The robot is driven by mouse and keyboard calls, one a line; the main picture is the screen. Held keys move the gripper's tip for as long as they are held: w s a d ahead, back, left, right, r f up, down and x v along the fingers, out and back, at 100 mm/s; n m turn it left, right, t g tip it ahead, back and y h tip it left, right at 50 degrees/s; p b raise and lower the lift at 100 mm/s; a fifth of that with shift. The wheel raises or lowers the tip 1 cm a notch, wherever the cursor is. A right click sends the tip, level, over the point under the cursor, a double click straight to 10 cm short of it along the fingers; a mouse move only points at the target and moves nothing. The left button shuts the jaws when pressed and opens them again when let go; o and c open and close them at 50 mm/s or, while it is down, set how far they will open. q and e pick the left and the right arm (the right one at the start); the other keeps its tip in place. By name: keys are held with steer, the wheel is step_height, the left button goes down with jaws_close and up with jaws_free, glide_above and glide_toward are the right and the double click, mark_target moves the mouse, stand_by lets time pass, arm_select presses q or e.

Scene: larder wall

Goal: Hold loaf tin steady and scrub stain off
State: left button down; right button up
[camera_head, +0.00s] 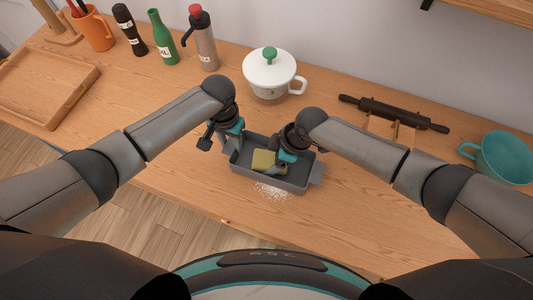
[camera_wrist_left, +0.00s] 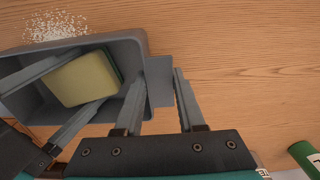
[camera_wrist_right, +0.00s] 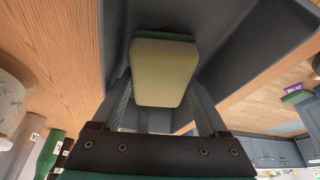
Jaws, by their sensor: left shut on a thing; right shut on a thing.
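The grey loaf tin (camera_head: 293,187) stands on the wooden counter, and its end with a tab (camera_wrist_left: 160,92) shows in the left wrist view. My left gripper (camera_head: 228,146) is shut on that left end of the tin. My right gripper (camera_head: 280,167) reaches into the tin and is shut on a yellow sponge with a green side (camera_head: 262,160). The sponge (camera_wrist_right: 163,72) sits between both fingers in the right wrist view, low inside the tin. I cannot make out a stain; the sponge and fingers hide part of the tin's floor.
White grains (camera_head: 272,191) lie on the counter by the tin's near side. A white lidded pot (camera_head: 270,75) stands behind it. A dark rolling pin (camera_head: 394,113) and teal mug (camera_head: 505,158) are right. Bottles (camera_head: 164,40) and a wooden tray (camera_head: 45,85) are left.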

mark_target(267, 158)
steer(key=shift+s+d+f, duration=0.1)
steer(key=shift+s+d, duration=0.1)
steer(key=shift+d, duration=0.45)
steer(key=shift+s+d+f, duration=0.1)
steer(key=shift+s+d, duration=0.1)
steer(key=shift+d, duration=0.4)
steer(key=shift+w+a+r, duration=0.15)
steer(key=shift+a+r, duration=0.05)
steer(key=shift+a, duration=0.45)
steer(key=shift+w+a, duration=0.2)
steer(key=shift+a, duration=0.4)
steer(key=shift+w+a, duration=0.15)
steer(key=shift+a, duration=0.4)
steer(key=shift+r, duration=3.9)
steer(key=shift+d+f, duration=0.1)
steer(key=shift+f, duration=0.05)
